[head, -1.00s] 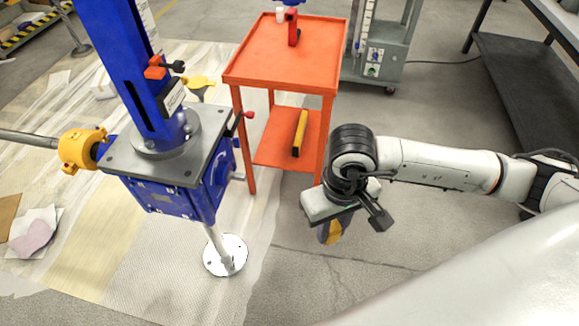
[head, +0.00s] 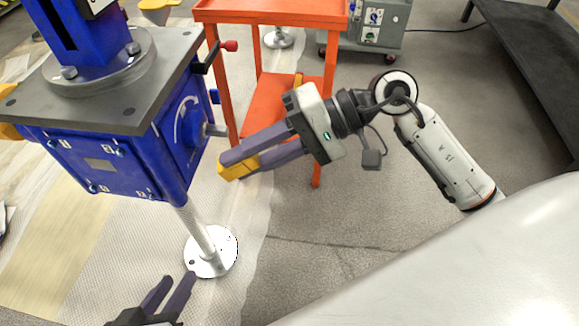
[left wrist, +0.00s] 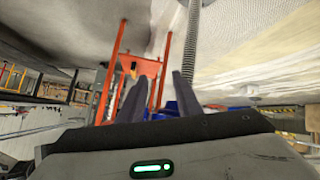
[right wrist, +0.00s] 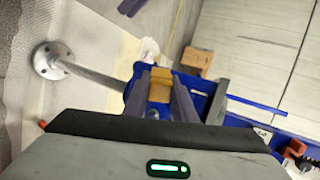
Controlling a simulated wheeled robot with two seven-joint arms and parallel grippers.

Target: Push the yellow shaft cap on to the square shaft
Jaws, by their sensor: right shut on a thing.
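The yellow shaft cap (head: 236,170) is between the finger ends of my right gripper (head: 242,159). It also shows between the fingers in the right wrist view (right wrist: 160,84). The square shaft (head: 214,130) is a short grey stub on the side of the blue gearbox (head: 105,163). The cap is apart from the shaft, a little below and right of it in the head view. My left gripper (head: 174,288) is open and empty low in the head view, near the stand's foot. Its spread fingers show in the left wrist view (left wrist: 155,85).
An orange cart (head: 270,12) stands behind my right gripper. A red-knobbed lever (head: 230,46) sticks out above the shaft. The gearbox rests on a metal post with a round foot (head: 225,250). Floor right of the foot is clear.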

